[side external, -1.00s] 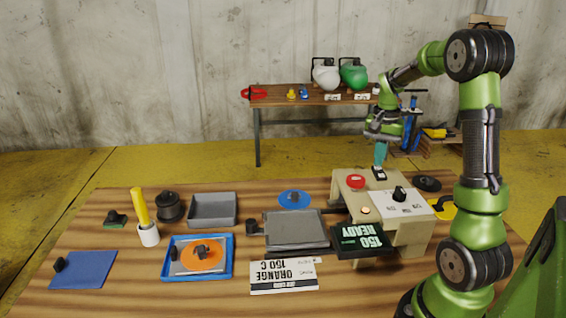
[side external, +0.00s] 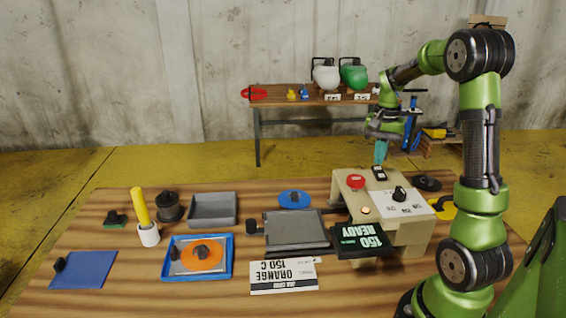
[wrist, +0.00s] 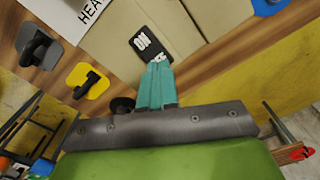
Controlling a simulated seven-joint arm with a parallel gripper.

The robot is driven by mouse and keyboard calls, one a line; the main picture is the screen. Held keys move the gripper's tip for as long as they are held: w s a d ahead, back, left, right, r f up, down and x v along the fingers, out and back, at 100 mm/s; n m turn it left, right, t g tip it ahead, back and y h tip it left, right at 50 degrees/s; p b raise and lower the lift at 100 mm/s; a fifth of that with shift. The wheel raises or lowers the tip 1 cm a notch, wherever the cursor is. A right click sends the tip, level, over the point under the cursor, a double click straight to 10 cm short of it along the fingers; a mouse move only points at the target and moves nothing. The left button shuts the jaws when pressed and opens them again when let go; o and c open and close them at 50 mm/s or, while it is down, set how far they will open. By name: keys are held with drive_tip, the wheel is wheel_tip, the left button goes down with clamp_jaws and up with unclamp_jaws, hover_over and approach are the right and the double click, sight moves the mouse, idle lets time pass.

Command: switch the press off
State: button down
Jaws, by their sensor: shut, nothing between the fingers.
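The press (side external: 352,205) is a beige machine on the right of the wooden table. Its switch (side external: 379,173) is a small black rocker with white lettering on the top at the back. In the wrist view the switch (wrist: 151,44) reads "ON" at one end, and my fingertips cover part of the other end. My gripper (side external: 380,160) is shut and empty, its teal fingers pointing down just above the switch. In the wrist view the closed fingertips (wrist: 158,66) overlap the switch's near end; I cannot tell whether they touch it.
The press top also carries a red button (side external: 355,181) and a black dial (side external: 399,193). A display (side external: 361,240) reads "150 READY". A grey plate (side external: 296,230) lies left of the press. A blue tray (side external: 227,269) and a card (side external: 284,276) lie farther left and in front.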

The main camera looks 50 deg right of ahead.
drive_tip(key=shift+r, duration=2.65)
drive_tip(key=shift+w+d+f, duration=0.1)
drive_tip(key=shift+d, duration=0.05)
drive_tip(key=s+a+r+n+t, duration=0.1)
drive_tip(key=a+n+t, duration=0.1)
drive_tip(key=a, duration=0.8)
drive_tip(key=s+a+r+n+t+y, duration=0.1)
drive_tip(key=a+n, duration=0.4)
drive_tip(key=a, duration=0.6)
drive_tip(key=s+a+r+n+t+y, duration=0.1)
drive_tip(key=s+a+n+t, duration=0.2)
drive_tip(key=a, duration=0.8)
drive_tip(key=shift+r+n+t, duration=0.15)
drive_tip(key=shift+n+t, duration=0.35)
drive_tip(key=shift+t, duration=0.1)
